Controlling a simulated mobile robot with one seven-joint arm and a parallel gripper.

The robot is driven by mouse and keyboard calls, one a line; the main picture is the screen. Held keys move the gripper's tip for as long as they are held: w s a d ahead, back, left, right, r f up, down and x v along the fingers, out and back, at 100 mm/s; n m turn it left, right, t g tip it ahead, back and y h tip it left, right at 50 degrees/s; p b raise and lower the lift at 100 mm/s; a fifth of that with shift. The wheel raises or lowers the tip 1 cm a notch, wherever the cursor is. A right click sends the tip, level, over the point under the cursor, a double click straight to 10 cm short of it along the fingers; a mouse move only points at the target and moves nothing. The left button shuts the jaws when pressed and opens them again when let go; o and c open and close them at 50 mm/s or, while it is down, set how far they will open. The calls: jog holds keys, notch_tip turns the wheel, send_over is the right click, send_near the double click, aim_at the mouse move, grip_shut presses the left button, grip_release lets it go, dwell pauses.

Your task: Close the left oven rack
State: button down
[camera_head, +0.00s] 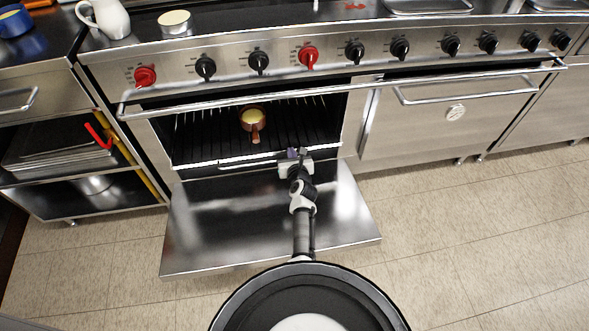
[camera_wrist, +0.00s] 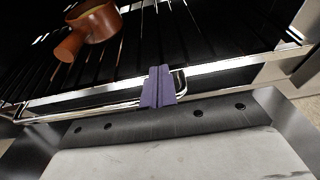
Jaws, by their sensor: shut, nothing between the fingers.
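The left oven's door (camera_head: 225,225) is folded down flat, and its cavity is open. The dark wire rack (camera_head: 215,162) lies level in the opening, its bright front bar near the door's hinge side. How far it stands out is hard to tell. A brown pot with yellow contents (camera_head: 254,119) sits on the rack, its handle toward me. My gripper (camera_head: 292,154) is shut and empty at the rack's front bar, right of the rack's middle. In the wrist view its purple fingers (camera_wrist: 158,88) are together in front of the bar (camera_wrist: 222,66); contact is unclear.
The oven's long handle bar (camera_head: 220,102) crosses above the opening. The right oven (camera_head: 450,115) is closed. A shelf unit with trays (camera_head: 60,150) stands at the left. A pitcher (camera_head: 108,18) and a small yellow-filled dish (camera_head: 174,20) stand on top. The tiled floor at right is clear.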

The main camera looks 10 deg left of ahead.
jog(key=b, duration=0.2)
send_near(285, 126)
jog(key=x, duration=0.4)
jog(key=shift+w+a+f, duration=0.15)
jog(key=shift+w+f, duration=0.05)
jog(key=shift+f, duration=0.2)
jog(key=shift+w+a, duration=0.1)
jog(key=shift+w, duration=0.3)
jog(key=shift+r, duration=0.15)
jog(key=shift+r, duration=0.1)
